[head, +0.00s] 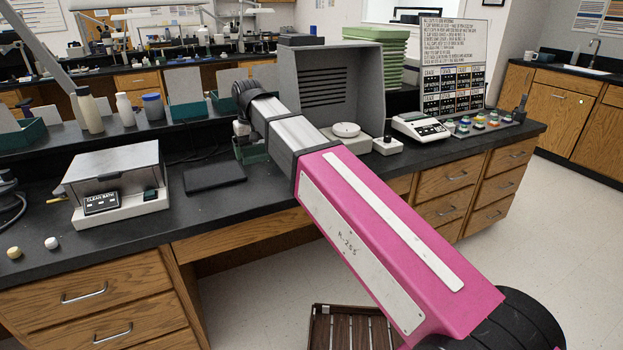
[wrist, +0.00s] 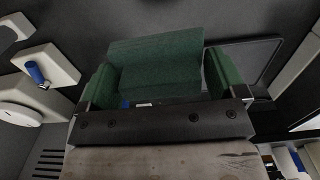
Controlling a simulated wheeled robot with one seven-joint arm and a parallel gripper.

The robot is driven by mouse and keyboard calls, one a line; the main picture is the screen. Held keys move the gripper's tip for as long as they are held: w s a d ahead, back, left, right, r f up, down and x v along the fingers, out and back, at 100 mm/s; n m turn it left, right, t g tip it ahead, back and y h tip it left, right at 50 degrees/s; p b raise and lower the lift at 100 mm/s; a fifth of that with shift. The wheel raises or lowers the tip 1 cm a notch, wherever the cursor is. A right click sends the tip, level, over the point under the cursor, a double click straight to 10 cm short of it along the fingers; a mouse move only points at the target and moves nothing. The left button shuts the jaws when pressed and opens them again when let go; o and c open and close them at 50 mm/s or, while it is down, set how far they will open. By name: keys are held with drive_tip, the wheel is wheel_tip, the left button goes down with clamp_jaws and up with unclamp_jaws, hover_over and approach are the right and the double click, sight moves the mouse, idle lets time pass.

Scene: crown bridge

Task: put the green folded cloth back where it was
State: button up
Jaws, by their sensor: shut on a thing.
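My gripper (wrist: 160,92) is shut on the green folded cloth (wrist: 155,72), which fills the space between the fingers in the wrist view. More green shows at both sides, by the fingers; I cannot tell whether it is all one piece. In the head view the green (head: 250,153) shows low beside my gripper (head: 243,135), over the black bench top, left of the grey open-fronted box. My arm hides part of this area. I cannot tell whether the cloth touches the bench.
The grey box (head: 345,85), a round white plate (head: 346,130) and a white balance (head: 420,127) stand to the right. The bench top in front of the pad is clear.

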drive_tip(key=shift+d, duration=0.3)
drive_tip(key=w+d+f, duration=0.4)
drive_tip(key=w+d, duration=0.1)
drive_tip(key=w+d+f, duration=0.2)
drive_tip(key=d+f, duration=0.1)
drive_tip(key=shift+w+d, duration=0.15)
drive_tip(key=shift+d, duration=0.1)
drive_tip(key=shift+f, duration=2)
drive_tip(key=shift+f, duration=0.15)
drive_tip(key=o, duration=0.6)
wheel_tip(320, 180, up, 12)
drive_tip(key=shift+r, duration=0.2)
